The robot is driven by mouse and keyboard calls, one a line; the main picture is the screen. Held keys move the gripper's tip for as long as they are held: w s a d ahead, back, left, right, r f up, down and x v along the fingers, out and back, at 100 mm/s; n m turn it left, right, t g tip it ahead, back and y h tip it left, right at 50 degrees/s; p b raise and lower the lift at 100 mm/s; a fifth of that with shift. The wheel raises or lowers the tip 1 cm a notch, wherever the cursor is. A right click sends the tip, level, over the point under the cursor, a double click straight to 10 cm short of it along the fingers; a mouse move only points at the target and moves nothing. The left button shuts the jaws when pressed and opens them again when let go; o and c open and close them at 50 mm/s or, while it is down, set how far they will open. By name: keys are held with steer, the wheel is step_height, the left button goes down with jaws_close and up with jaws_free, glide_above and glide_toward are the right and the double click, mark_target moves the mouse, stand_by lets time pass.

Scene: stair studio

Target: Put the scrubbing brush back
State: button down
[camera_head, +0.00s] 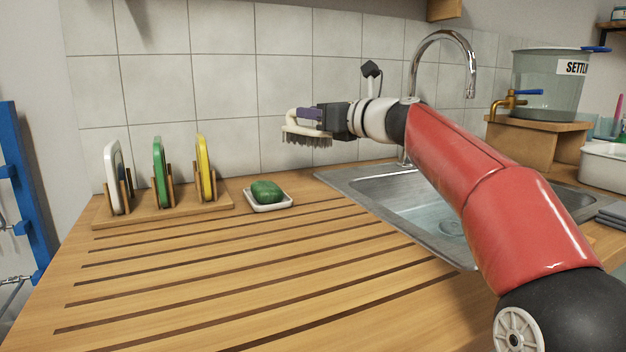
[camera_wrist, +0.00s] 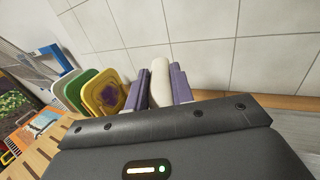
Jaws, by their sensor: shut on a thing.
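The scrubbing brush (camera_head: 290,130) has a cream looped handle and dark bristles pointing down. My gripper (camera_head: 309,114) is shut on its handle and holds it in the air in front of the tiled wall, above the counter between the soap dish and the sink. In the wrist view the cream handle (camera_wrist: 160,80) shows between the two purple fingers of my gripper (camera_wrist: 161,88); the bristles are hidden there. The brush appears roughly level and apart from the counter.
A wooden rack (camera_head: 140,210) holds white, green and yellow boards at left. A white dish (camera_head: 270,206) with a green lump (camera_head: 266,190) stands beside it. The steel sink (camera_head: 350,180) and tap (camera_head: 440,36) are right. The grooved wooden counter (camera_head: 230,285) is clear in front.

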step_height(320, 180, down, 10)
steer(key=b, duration=0.3)
steer(key=shift+f+b, duration=0.25)
steer(key=shift+b, duration=0.1)
steer(key=shift+f, duration=0.2)
steer(key=c, duration=1.2)
jaws_free()
steer(key=shift+r, duration=0.15)
steer(key=shift+s, duration=0.15)
steer(key=b+v, duration=0.1)
steer(key=v, duration=1)
steer(key=shift+s+d, duration=0.25)
steer(key=shift+d, duration=0.05)
